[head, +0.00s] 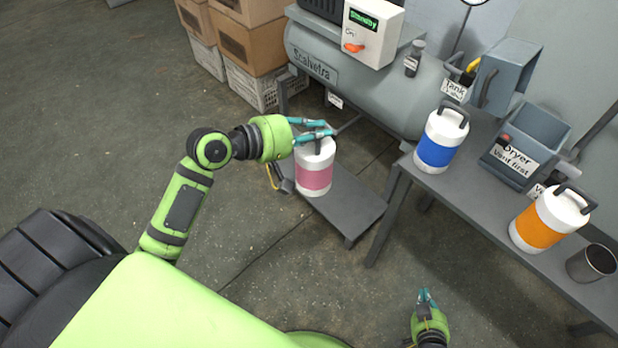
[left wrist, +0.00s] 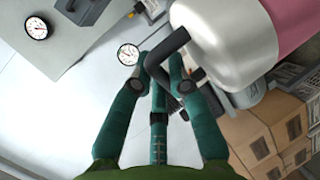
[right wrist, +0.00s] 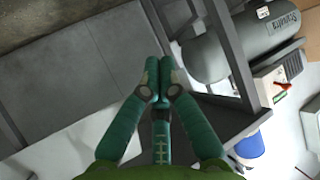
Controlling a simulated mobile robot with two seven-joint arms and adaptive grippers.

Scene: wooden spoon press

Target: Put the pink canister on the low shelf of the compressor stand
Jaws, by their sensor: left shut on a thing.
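The pink canister (head: 314,180), white with a pink band and a dark top handle, is upright over the low shelf (head: 352,208) of the compressor stand. My left gripper (head: 325,131) is shut on its handle; the left wrist view shows the dark handle (left wrist: 168,48) at the fingertips (left wrist: 158,72) and the white top (left wrist: 222,40). I cannot tell whether its base touches the shelf. My right gripper (head: 427,298) is low at the front right, apart from everything. In the right wrist view its fingertips (right wrist: 158,78) are together and empty.
The compressor tank (head: 385,85) lies above the shelf. A bench (head: 480,200) at the right holds a blue canister (head: 437,145), an orange canister (head: 545,222), a dryer box (head: 525,145) and a dark cup (head: 590,263). Cardboard boxes (head: 250,45) stand behind left. The shelf's front right is bare.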

